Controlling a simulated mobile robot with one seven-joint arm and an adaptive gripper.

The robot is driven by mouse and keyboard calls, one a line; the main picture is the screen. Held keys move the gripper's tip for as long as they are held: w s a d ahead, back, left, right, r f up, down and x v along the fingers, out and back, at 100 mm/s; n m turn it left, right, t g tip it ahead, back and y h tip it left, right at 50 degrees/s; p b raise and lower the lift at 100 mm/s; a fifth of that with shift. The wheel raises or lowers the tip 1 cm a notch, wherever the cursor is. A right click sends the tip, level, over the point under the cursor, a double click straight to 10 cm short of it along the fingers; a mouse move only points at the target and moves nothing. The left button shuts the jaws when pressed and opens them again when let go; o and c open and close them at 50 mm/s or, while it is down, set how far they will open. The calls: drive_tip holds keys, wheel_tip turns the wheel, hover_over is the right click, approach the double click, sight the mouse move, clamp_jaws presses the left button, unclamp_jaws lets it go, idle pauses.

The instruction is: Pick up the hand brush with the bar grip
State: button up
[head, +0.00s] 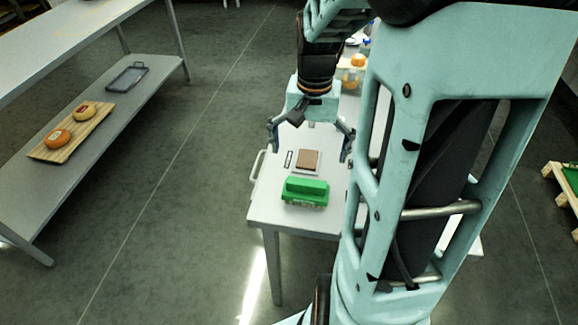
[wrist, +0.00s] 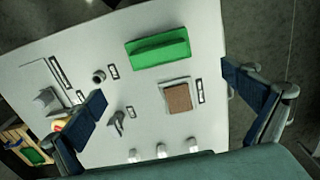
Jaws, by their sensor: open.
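The hand brush (head: 305,191) is green with a raised bar grip and lies near the front edge of a white table (head: 262,208). Pale bristles show along its lower edge in the head view. The brush also shows in the wrist view (wrist: 159,50), at the upper middle, lying on the table. My gripper (head: 311,143) is open and empty above the table, farther back than the brush. Its two fingers stand wide apart at the left and right of the wrist view (wrist: 168,98). The brush is apart from both fingers.
A brown block (head: 308,159) on a pale base lies just behind the brush. In the wrist view a small dark-topped cup (wrist: 99,76) and a grey hook-shaped item (wrist: 117,122) stand left of the block. A shelf at left holds two cheeses on a wooden board (head: 88,126).

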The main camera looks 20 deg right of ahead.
hover_over(307, 182)
wheel_tip(307, 182, down, 5)
drive_tip(key=shift+s+d, duration=0.1)
drive_tip(key=shift+d, duration=0.05)
drive_tip(key=shift+a+f, duration=0.2)
drive_tip(key=shift+f, duration=2.85)
drive_tip(key=c, duration=1.6)
drive_tip(key=shift+w+r, duration=0.15)
drive_tip(key=shift+w, duration=0.05)
drive_tip(key=shift+r, duration=0.5)
drive_tip(key=s+d+r, duration=0.1)
drive_tip(key=d+r, duration=0.3)
drive_tip(key=s+d+r, duration=0.1)
drive_tip(key=d+r, duration=0.3)
drive_tip(key=d, duration=0.1)
drive_tip(key=s+d+r, duration=0.1)
drive_tip(key=d+r, duration=0.2)
drive_tip(key=d, duration=0.1)
drive_tip(key=shift+s+d+r+b, duration=0.25)
drive_tip(key=shift+d+r+b, duration=0.05)
drive_tip(key=shift+d+r, duration=0.1)
